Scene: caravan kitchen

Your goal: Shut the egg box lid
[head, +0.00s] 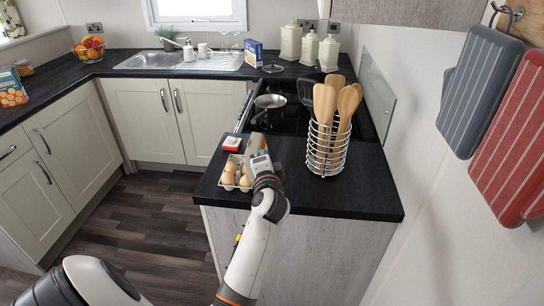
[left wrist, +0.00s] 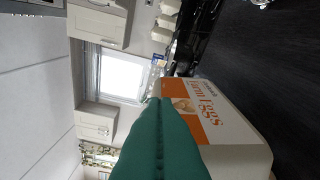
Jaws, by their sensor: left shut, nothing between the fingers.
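The egg box (head: 231,186) stands on the near part of the dark worktop in the head view, with several brown eggs in its cups. Its lid (head: 254,146) is raised on the side by my gripper. In the left wrist view the lid (left wrist: 232,128) shows its orange "Farm Eggs" label close up. My left gripper (head: 262,160) is shut and empty, right beside the raised lid. Its green finger (left wrist: 155,145) covers part of the lid in the wrist view; I cannot tell whether they touch. My right gripper is not in view.
A white wire basket (head: 322,160) of wooden utensils stands right of the egg box. A small red and white object (head: 232,143) lies behind the box. The hob with a pan (head: 270,103) is farther back. The worktop's front right is clear.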

